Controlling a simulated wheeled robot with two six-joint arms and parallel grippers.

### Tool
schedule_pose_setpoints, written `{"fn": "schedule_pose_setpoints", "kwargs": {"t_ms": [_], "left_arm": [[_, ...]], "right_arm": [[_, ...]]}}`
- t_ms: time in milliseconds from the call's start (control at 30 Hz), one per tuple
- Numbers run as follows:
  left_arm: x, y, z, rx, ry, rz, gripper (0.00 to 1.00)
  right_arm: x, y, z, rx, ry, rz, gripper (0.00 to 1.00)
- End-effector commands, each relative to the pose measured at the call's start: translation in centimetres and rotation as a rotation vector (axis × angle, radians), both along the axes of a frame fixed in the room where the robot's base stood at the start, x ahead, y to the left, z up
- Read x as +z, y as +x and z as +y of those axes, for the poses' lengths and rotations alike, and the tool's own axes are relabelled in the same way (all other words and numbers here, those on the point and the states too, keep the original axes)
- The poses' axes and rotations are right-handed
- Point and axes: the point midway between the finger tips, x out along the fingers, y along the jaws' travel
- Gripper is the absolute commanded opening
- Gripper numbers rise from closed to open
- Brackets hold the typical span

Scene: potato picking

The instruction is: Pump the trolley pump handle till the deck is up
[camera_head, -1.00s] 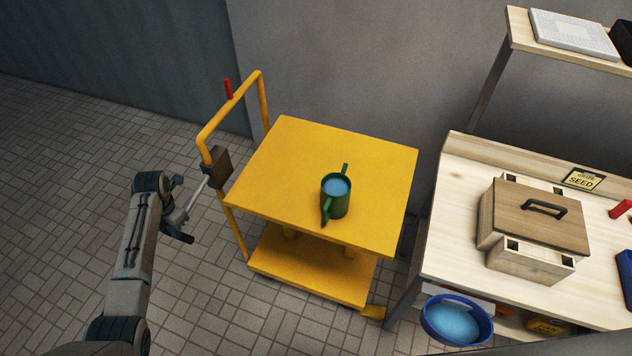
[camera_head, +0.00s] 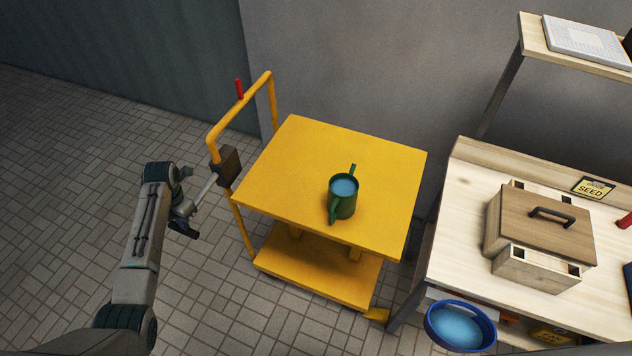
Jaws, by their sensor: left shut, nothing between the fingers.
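The yellow trolley stands in the middle, with its flat upper deck (camera_head: 385,165) above a lower yellow base (camera_head: 300,270). A green watering can with blue water (camera_head: 343,207) stands upright on the deck. A dark box (camera_head: 228,165) sits on the trolley's left upright. A pale grey pump handle (camera_head: 204,190) slants from this box down and left to my left gripper (camera_head: 187,226). My left gripper is shut at the handle's lower end, with nothing seen between its fingers. I cannot tell whether it touches the handle. My right gripper is out of view.
A yellow push bar (camera_head: 236,105) with a red lever (camera_head: 239,89) rises at the trolley's left. A wooden bench (camera_head: 460,205) with a lidded box (camera_head: 540,225) stands right. A blue bowl of water (camera_head: 460,326) is below its front. Tiled floor (camera_head: 70,180) is clear at left.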

Motion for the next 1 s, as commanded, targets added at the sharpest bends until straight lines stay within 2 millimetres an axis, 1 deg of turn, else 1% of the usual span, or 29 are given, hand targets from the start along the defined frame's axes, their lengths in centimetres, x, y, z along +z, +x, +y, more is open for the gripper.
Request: {"fn": "schedule_pose_setpoints", "kwargs": {"t_ms": [100, 600, 800, 1000], "left_arm": [[1.5, 0.3, -0.1, 0.0, 0.001, -0.004, 0.0], [7.4, 1.2, -0.3, 0.001, 0.002, -0.004, 0.0], [8.6, 1.2, -0.4, 0.001, 0.001, 0.0, 0.0], [8.7, 1.2, -0.4, 0.001, 0.001, 0.0, 0.0]], "right_arm": [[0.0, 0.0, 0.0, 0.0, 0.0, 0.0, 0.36], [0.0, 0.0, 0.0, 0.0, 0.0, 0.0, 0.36], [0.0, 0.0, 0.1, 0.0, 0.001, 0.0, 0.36], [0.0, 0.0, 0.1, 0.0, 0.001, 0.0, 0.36]]}}
